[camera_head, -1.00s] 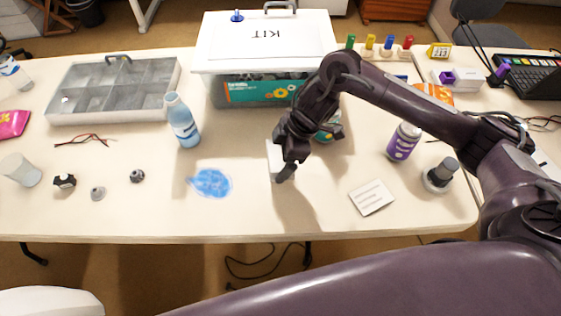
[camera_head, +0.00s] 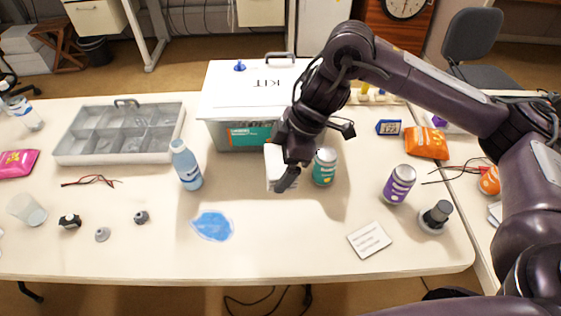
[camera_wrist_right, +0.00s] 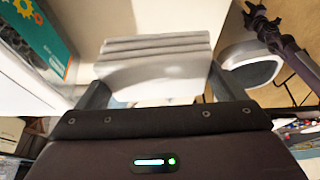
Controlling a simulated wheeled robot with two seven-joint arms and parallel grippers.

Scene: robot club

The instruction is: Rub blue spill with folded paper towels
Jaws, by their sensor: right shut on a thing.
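The blue spill (camera_head: 213,226) is a flat patch on the front middle of the table. My right gripper (camera_head: 287,176) is shut on the white folded paper towels (camera_head: 272,166), which it holds behind and to the right of the spill, apart from it. The wrist view shows the stacked layers of the towels (camera_wrist_right: 155,65) between the two fingers. The gripper partly hides the towels in the head view. My left gripper is not in view.
A blue bottle (camera_head: 185,165) stands behind the spill. A teal-labelled can (camera_head: 325,167) is just right of the gripper, with the KIT box (camera_head: 225,95) behind. A purple can (camera_head: 399,184) and white card (camera_head: 369,240) are to the right. The table between towels and spill is clear.

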